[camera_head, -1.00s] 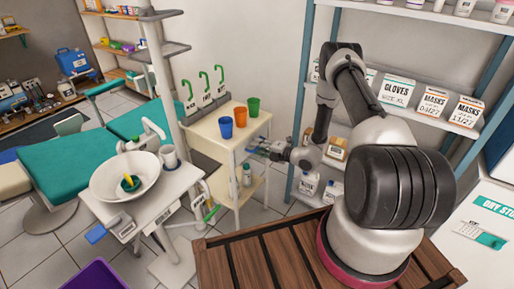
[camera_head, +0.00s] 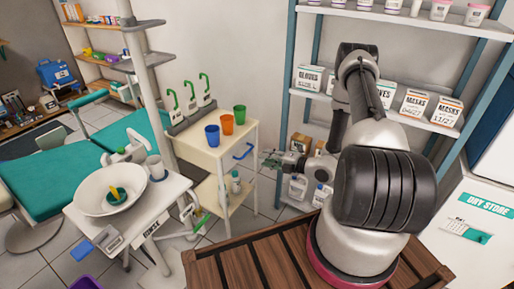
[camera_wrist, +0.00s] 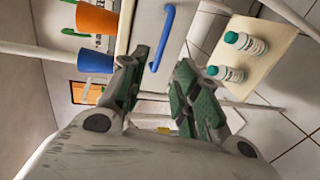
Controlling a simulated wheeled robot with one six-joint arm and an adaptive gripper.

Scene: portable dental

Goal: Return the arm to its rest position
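My gripper (camera_head: 270,160) is at the end of my folded arm, in front of the shelving and just right of the small white cart (camera_head: 246,131). In the wrist view my gripper (camera_wrist: 164,62) shows two grey fingers with green pads, spread apart with nothing between them. The cart's blue handle (camera_wrist: 161,38) is beyond the fingertips, apart from them. In the head view the blue handle (camera_head: 243,151) is left of my gripper. My arm's upper links stand upright above the base.
Blue (camera_head: 212,135), orange (camera_head: 227,124) and green cups (camera_head: 239,114) stand on the cart. White bottles (camera_wrist: 245,43) are on its lower shelf. A shelving unit (camera_head: 287,88) with boxes stands behind my arm. A basin (camera_head: 90,193) is at left. Open floor lies left of my wooden deck.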

